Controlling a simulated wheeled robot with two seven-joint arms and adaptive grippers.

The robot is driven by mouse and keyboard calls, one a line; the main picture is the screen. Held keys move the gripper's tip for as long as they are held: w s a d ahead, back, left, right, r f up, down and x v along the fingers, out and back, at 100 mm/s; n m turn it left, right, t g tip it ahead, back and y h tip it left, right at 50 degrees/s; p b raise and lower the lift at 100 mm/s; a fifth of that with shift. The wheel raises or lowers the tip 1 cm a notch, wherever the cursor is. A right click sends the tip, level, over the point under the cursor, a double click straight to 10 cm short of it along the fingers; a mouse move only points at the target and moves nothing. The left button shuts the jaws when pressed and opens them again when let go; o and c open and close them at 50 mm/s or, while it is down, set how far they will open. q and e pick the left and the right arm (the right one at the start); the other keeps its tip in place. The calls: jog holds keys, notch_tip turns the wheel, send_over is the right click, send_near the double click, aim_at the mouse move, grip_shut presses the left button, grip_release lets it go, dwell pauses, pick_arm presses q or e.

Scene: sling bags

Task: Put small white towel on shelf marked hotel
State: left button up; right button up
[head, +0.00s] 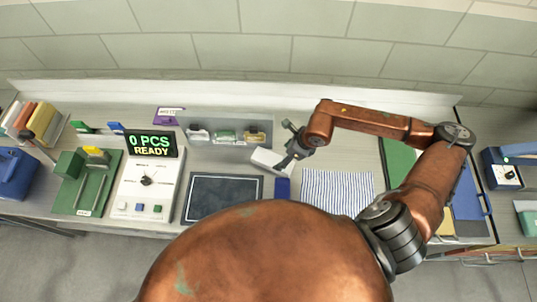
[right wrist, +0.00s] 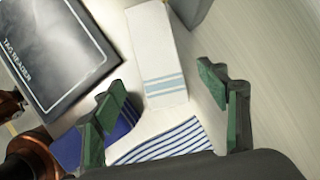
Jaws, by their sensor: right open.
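A small white towel (head: 268,160) with light blue stripes near one end lies on the table. It shows clearly in the right wrist view (right wrist: 153,45). My right gripper (head: 291,150) is at its right end in the head view. In the right wrist view, my right gripper (right wrist: 165,98) is open, with green-padded fingers apart on either side of the towel's striped end and nothing held. A grey shelf unit (head: 225,152) with several small folded items stands behind the towel; I cannot read a hotel mark on it. My left gripper is not in view.
A dark tag reader pad (head: 222,195) lies left of the towel. A blue cloth (head: 282,188) and a blue-striped cloth (head: 338,190) lie in front and to the right. A control box (head: 148,190) with a "0 PCS READY" display (head: 151,144) stands further left.

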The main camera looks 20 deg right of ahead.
aim_at(277, 161)
jog(key=shift+a+f, duration=0.1)
jog(key=shift+f, duration=0.15)
jog(key=shift+w+a+f, duration=0.15)
jog(key=shift+f, duration=0.2)
jog(key=p+x, duration=0.1)
jog(key=x, duration=0.4)
jog(key=shift+f+p, duration=0.15)
jog(key=shift+p, duration=0.25)
jog(key=shift+w+f, duration=0.1)
jog(key=shift+f, duration=0.45)
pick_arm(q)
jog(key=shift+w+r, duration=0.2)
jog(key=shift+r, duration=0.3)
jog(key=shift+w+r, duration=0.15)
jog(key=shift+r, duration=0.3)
pick_arm(e)
jog(key=shift+c, duration=0.5)
jog(key=c, duration=1.3)
